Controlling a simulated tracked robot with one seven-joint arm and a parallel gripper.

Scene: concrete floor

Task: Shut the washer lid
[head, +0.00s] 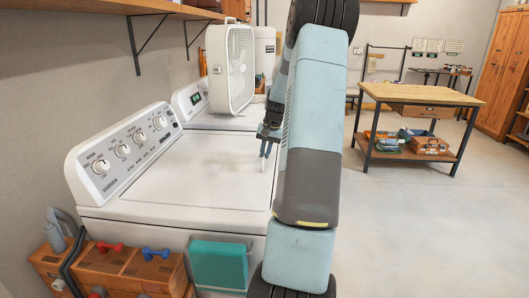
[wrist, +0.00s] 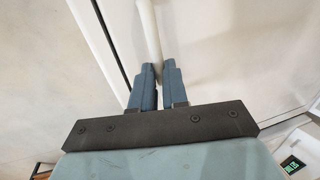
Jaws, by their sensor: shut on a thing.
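The white washer (head: 180,255) stands at the left with its dial panel (head: 125,145) along the wall side. Its lid (head: 205,165) lies flat or nearly flat over the top; I cannot tell whether it sits fully flush. My gripper (head: 266,152) is over the lid's right side, pointing down, partly hidden by my arm. In the wrist view my gripper (wrist: 157,72) is shut on a slim white handle (wrist: 148,30) that stands out against the white lid surface (wrist: 215,55). The handle's lower end is hidden between the fingers.
A second white machine with a green display (head: 195,98) stands behind, with a box fan (head: 230,68) on top.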

